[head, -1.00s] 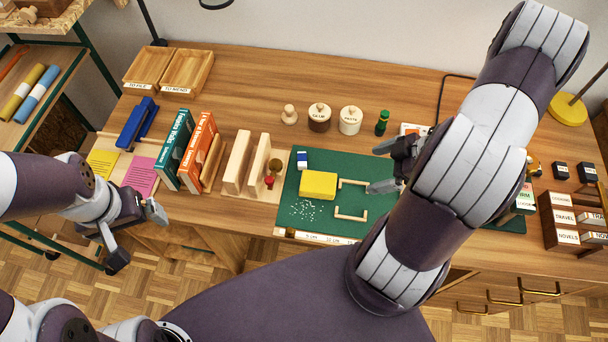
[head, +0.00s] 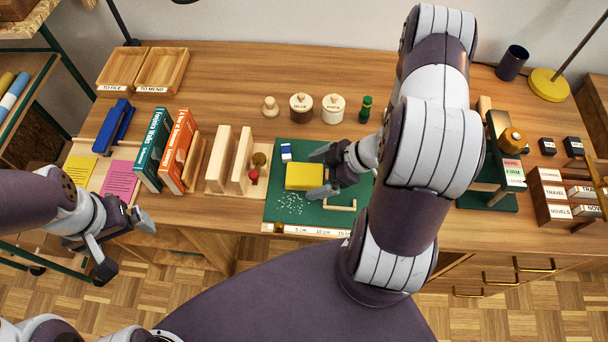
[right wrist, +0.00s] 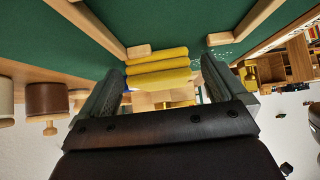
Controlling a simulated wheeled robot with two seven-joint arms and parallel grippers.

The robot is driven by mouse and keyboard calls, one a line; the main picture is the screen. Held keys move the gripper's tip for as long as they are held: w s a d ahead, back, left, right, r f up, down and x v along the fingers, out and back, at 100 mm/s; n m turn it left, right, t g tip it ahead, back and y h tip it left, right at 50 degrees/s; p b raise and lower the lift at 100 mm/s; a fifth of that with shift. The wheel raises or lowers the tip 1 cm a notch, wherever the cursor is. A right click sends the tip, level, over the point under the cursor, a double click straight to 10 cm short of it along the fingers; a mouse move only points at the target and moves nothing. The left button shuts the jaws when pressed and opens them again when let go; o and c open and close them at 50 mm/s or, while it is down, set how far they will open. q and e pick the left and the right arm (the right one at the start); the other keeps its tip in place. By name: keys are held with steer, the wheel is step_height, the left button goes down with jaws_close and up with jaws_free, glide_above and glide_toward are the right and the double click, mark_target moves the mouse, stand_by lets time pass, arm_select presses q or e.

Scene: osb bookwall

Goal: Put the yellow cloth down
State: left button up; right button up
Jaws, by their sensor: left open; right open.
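The folded yellow cloth (head: 304,177) lies on the green cutting mat (head: 290,230). In the right wrist view the layered cloth (right wrist: 157,66) shows between my two fingers. My right gripper (head: 322,172) is open, with its fingers at the right end of the cloth; I cannot tell whether they touch it. It also shows in the right wrist view (right wrist: 160,85). My left gripper (head: 125,245) is open and empty in front of the table's left edge, away from the cloth.
White crumbs (head: 291,204) lie on the mat before the cloth, and a small blue-and-white block (head: 286,152) stands behind it. Wooden press boards (head: 218,160) stand left. Jars (head: 301,108) stand behind the mat.

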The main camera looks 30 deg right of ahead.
steer(key=c, duration=1.1)
steer(key=shift+r, duration=0.1)
steer(key=shift+c, duration=0.2)
